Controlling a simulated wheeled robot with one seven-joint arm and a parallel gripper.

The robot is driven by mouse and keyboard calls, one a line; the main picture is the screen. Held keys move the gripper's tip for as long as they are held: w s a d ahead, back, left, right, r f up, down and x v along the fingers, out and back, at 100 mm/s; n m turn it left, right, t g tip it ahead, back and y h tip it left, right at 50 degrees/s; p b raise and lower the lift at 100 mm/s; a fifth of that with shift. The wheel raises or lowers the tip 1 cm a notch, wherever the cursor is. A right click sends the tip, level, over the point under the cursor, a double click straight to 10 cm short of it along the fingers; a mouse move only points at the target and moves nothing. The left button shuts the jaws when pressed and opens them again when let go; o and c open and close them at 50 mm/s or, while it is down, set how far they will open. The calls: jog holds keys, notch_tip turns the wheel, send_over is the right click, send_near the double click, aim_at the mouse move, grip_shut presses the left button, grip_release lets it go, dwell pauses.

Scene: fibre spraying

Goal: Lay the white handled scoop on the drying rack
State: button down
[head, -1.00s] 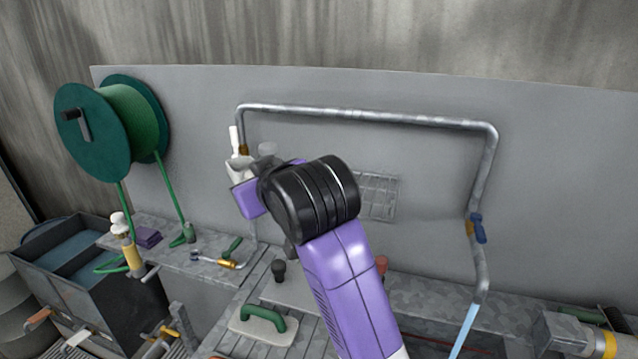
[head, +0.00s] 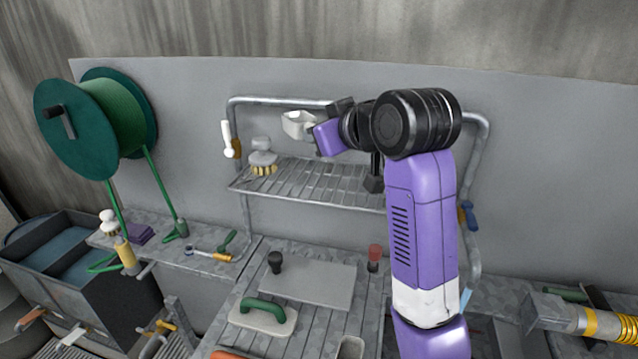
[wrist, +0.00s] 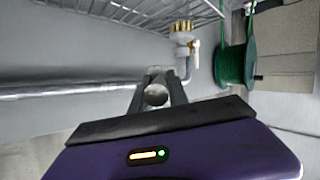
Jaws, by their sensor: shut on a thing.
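The white handled scoop (head: 298,124) is in the air above the drying rack (head: 325,203), a wire shelf on the grey back panel. My gripper is shut on the scoop; its fingers are hard to make out in the head view. In the wrist view my gripper's fingertips (wrist: 157,82) close around a rounded grey-white part of the scoop (wrist: 157,95); the rest of the scoop is hidden there. The rack's wires (wrist: 135,8) show at the top of the wrist view. My arm hides the rack's right end in the head view.
A brush (head: 263,160) with yellow bristles stands on the rack's left end. A pipe frame (head: 290,101) surrounds the rack, with a white-handled valve (head: 228,140) at left. The middle of the rack looks bare.

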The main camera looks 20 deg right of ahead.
aim_at(320, 201)
notch_tip(320, 201, down, 12)
jog(key=shift+r+p, duration=0.1)
jog(key=shift+p, duration=0.5)
jog(key=c, duration=1.3)
grip_release()
jog(key=b+v, duration=0.1)
jog(key=v, duration=1.1)
jog(key=shift+b, duration=0.3)
